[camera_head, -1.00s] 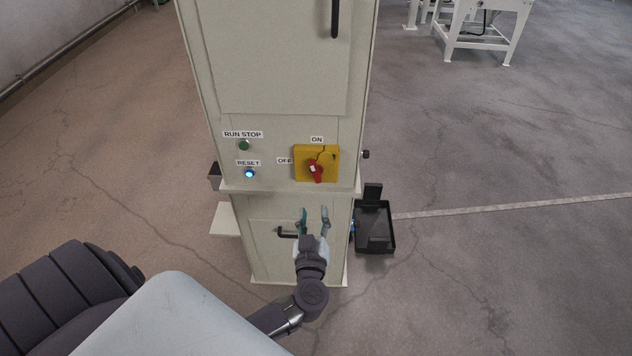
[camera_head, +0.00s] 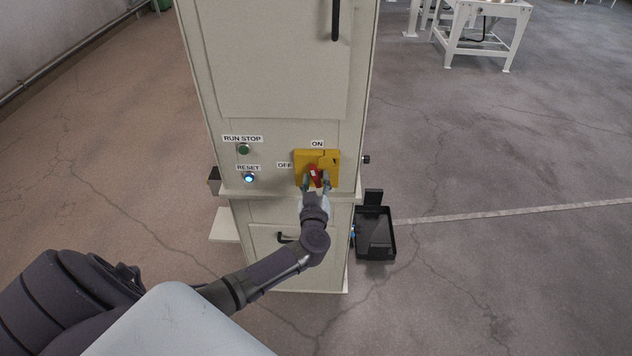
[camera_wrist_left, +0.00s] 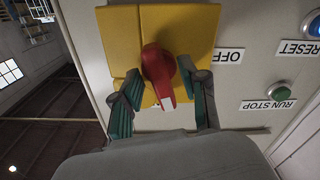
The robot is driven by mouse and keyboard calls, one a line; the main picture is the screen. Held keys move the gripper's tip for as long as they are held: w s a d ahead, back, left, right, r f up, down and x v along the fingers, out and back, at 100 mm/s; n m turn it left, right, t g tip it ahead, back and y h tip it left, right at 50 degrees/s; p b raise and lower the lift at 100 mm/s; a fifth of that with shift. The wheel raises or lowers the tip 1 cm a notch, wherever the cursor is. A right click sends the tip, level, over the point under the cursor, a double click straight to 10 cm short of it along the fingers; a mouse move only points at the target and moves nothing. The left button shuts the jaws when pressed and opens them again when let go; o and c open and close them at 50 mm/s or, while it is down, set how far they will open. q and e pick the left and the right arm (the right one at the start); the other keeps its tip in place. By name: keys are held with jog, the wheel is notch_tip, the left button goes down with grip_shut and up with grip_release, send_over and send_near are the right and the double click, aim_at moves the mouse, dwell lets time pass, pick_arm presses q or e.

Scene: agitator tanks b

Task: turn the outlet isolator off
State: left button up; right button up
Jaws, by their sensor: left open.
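The outlet isolator is a red rotary handle (camera_head: 314,172) on a yellow square plate (camera_head: 331,157), on the front of a pale cabinet. An ON label (camera_head: 317,144) is above the plate and an OFF label (camera_head: 284,165) is at its left. The handle is close to upright, tilted slightly. My left gripper (camera_head: 316,184) is open at the lower part of the plate. In the left wrist view, which is upside down, the red handle (camera_wrist_left: 159,68) lies between the two spread fingers (camera_wrist_left: 163,98); I cannot tell whether they touch it. My right gripper is not in view.
A green RUN STOP button (camera_head: 244,149) and a lit blue RESET button (camera_head: 249,177) are left of the isolator. A ledge (camera_head: 240,194) juts out below. A black tray (camera_head: 375,240) is at the cabinet's right. Open floor lies on both sides.

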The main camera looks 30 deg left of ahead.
pick_arm(q)
grip_shut()
jog(key=shift+n, duration=0.4)
jog(key=shift+n+p, duration=0.35)
jog(key=shift+n, duration=0.25)
jog(key=n, duration=0.2)
jog(key=shift+n, duration=0.3)
jog(key=n, duration=0.4)
jog(key=shift+f+n, duration=0.15)
jog(key=shift+n, duration=0.15)
jog(key=n+b, duration=0.1)
jog(key=n, duration=0.4)
jog(key=shift+s+a+n, duration=0.1)
jog(key=shift+n, duration=0.2)
